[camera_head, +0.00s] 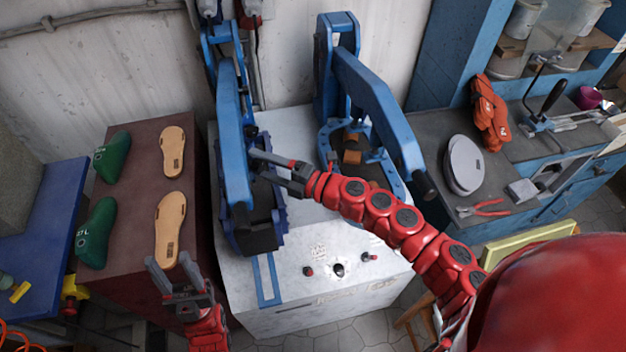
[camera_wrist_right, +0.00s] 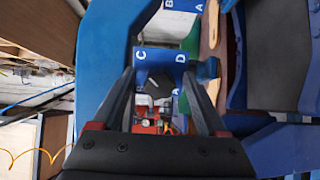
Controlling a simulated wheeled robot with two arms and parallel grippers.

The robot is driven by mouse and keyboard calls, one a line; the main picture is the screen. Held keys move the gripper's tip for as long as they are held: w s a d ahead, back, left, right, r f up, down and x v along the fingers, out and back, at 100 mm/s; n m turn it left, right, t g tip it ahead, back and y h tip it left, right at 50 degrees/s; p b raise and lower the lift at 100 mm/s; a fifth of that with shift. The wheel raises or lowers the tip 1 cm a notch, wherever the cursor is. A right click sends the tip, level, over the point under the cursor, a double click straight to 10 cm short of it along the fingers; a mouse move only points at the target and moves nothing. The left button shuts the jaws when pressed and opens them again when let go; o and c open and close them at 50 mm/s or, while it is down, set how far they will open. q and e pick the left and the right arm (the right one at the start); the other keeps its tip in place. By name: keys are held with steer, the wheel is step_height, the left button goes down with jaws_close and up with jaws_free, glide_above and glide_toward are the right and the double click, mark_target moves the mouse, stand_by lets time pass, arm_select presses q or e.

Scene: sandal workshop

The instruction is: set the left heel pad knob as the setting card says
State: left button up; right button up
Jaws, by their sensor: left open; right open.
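My right gripper (camera_head: 262,167) is open beside the left blue press (camera_head: 234,140), its fingers pointing left toward it. In the right wrist view its open fingers (camera_wrist_right: 160,75) frame a blue plate (camera_wrist_right: 158,57) marked C and D. Another lettered blue piece (camera_wrist_right: 184,5) shows at the top edge. I cannot clearly make out the left heel pad knob or its pointer; the arm and press hide part of this area in the head view. My left gripper (camera_head: 172,268) is open and empty near the front of the brown cabinet. I cannot pick out a readable setting card.
Two tan soles (camera_head: 172,152) and two green lasts (camera_head: 96,232) lie on the brown cabinet (camera_head: 135,195). The white bench (camera_head: 265,322) carries small red and black controls (camera_head: 338,270). A second blue press (camera_head: 375,100) stands to the right, close to my right arm.

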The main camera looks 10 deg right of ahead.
steer(key=b+v, duration=0.1)
steer(key=v, duration=1.5)
steer(key=shift+d, duration=0.35)
steer(key=shift+s, duration=0.15)
